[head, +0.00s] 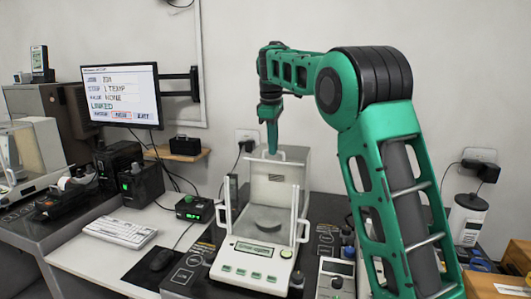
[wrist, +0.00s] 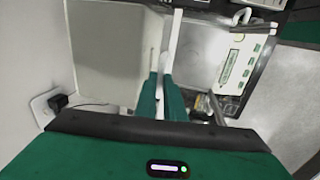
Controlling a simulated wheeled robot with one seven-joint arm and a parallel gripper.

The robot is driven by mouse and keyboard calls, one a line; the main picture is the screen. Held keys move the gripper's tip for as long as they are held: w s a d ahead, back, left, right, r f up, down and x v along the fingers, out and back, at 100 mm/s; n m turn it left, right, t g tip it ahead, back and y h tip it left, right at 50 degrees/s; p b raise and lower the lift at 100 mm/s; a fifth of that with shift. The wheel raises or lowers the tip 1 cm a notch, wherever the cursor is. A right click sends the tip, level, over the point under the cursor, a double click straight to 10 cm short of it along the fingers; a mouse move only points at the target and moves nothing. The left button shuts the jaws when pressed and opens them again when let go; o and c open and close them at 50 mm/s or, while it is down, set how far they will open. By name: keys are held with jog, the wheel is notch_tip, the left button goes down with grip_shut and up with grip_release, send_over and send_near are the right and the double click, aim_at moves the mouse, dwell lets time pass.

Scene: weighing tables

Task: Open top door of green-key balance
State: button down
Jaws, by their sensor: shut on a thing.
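The green-key balance (head: 228,271) stands on the dark table, with a lit green display (head: 257,249) and a row of green keys on its front. In the wrist view its keyed front (wrist: 238,62) is at the upper right. My gripper (head: 272,150) points down at the top rear of the weighing chamber. Its two green fingers (wrist: 161,88) are shut on a pale piece between them, which appears to be the top door handle (wrist: 162,64). The fingers partly hide it. The door's clear pane is hard to make out, so I cannot tell how far it is open.
A monitor (head: 120,95), keyboard (head: 119,231) and mouse (head: 162,259) are left of the balance. A small black box with a green display (head: 194,208) stands close on its left. Another balance (head: 30,160) is at the far left. The wall is close behind.

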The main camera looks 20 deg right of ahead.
jog(key=shift+w+d, duration=0.75)
jog(key=shift+w, duration=0.25)
jog(key=shift+r, duration=0.1)
jog(key=shift+w+a, duration=0.1)
jog(key=c, duration=1.8)
grip_release()
jog(key=shift+c, duration=0.2)
notch_tip(320, 180, up, 10)
jog(key=s+a, duration=0.1)
jog(key=shift+s+r, duration=0.2)
jog(key=shift+s, duration=0.1)
